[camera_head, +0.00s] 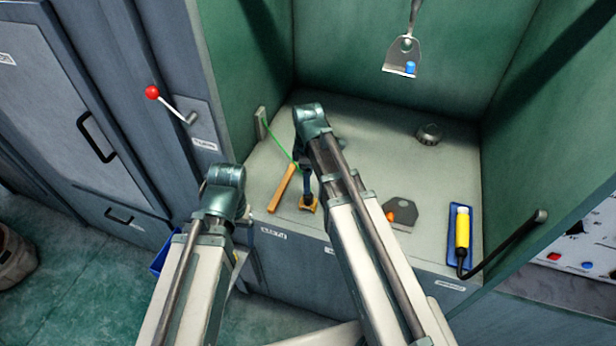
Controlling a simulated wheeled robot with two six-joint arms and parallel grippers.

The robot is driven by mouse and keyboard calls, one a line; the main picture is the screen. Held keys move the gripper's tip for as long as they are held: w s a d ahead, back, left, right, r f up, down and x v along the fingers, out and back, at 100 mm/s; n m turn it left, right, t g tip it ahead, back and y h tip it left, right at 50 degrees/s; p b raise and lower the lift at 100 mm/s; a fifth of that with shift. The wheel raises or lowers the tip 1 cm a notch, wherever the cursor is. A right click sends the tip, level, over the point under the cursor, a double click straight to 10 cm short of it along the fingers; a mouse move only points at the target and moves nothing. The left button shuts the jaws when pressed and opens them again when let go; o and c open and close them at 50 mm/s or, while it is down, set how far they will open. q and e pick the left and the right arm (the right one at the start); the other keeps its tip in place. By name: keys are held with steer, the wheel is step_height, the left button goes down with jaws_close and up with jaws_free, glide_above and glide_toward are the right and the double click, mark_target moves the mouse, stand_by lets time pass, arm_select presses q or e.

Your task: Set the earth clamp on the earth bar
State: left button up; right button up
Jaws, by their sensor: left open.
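A thin green lead (280,146) runs from a grey upright bar (261,124) at the left wall to beside this gripper. The bar may be the earth bar, but I cannot be sure. An orange stick-like piece (282,188) lies just left of the gripper. The earth clamp cannot be made out clearly at the lead's end.
A grey knob (429,134) stands at the back. A dark plate (403,213) with an orange spot lies right of my arm. A yellow-handled tool (462,234) rests in a blue tray (453,214). A plate with a blue piece (403,60) hangs above. A red-knobbed lever (170,104) sticks out left.

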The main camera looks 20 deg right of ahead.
mark_target(308, 201)
step_height(308, 201, down, 9)
steer(key=b, duration=0.8)
arm_select(q)
step_height(308, 201, down, 9)
arm_select(e)
steer(key=shift+r, duration=0.1)
arm_select(q)
steer(key=shift+r, duration=0.1)
arm_select(e)
steer(key=shift+c, duration=0.3)
jaws_close()
step_height(308, 201, up, 5)
steer(key=p, duration=0.5)
steer(key=shift+r, duration=0.1)
arm_select(q)
step_height(308, 201, up, 5)
steer(key=shift+r, duration=0.1)
